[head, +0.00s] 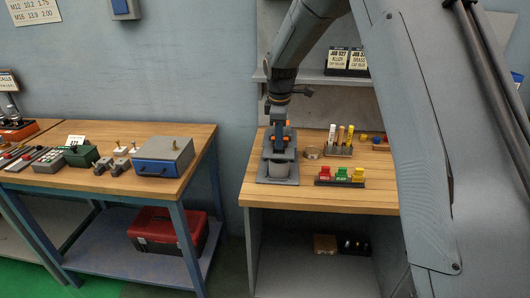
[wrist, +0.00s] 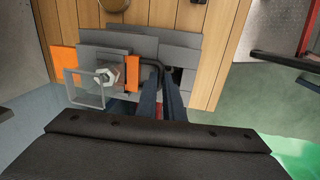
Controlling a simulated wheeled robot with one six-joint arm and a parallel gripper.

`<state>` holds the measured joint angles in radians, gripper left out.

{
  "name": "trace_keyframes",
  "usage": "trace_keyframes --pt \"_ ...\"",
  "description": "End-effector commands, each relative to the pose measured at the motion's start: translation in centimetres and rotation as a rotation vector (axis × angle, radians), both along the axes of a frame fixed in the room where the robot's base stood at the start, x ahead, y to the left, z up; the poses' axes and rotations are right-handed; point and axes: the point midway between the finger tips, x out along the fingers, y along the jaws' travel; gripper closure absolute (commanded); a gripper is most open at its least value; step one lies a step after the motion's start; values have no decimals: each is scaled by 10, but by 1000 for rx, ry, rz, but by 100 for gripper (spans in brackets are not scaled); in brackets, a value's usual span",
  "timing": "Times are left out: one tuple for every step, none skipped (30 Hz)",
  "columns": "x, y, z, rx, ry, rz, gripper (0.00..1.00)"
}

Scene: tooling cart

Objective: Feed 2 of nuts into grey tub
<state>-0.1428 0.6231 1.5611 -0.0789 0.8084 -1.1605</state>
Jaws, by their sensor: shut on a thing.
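A clear square-edged piece shows beside the nut. Grey flat surfaces lie below. The tub's inside is hidden in the head view, and I cannot make out its rim in the wrist view.
Right of the tub are a round tin (head: 312,152), a rack of tubes (head: 340,142) and a holder with red, green and yellow pieces (head: 341,176). A shelf stands behind. The left bench carries a blue-fronted box (head: 163,158); a gap separates the benches.

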Motion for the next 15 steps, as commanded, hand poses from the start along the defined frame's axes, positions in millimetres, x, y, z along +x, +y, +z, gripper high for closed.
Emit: trace_keyframes --pt "6 -5 -1 3 -3 -9 100" --pt "8 -8 0 3 -3 -12 100" --pt "9 -10 0 3 -2 -14 100" --pt "10 -11 0 3 -3 -15 100" --pt "10 -11 1 3 -3 -15 100" --pt "10 -12 1 3 -4 -15 100" --pt "10 -12 1 3 -4 -15 100" --pt "10 -12 1 2 -5 -15 100" --pt "10 -12 1 2 -6 -15 100" --pt "10 -12 1 2 -6 -15 100" --pt "11 -12 1 2 -7 -15 100" --pt "11 -12 2 2 -7 -15 100" --pt "11 -12 2 2 -8 -15 87" --pt "11 -12 2 2 -8 -15 82" --pt "10 -12 1 2 -7 -15 76"
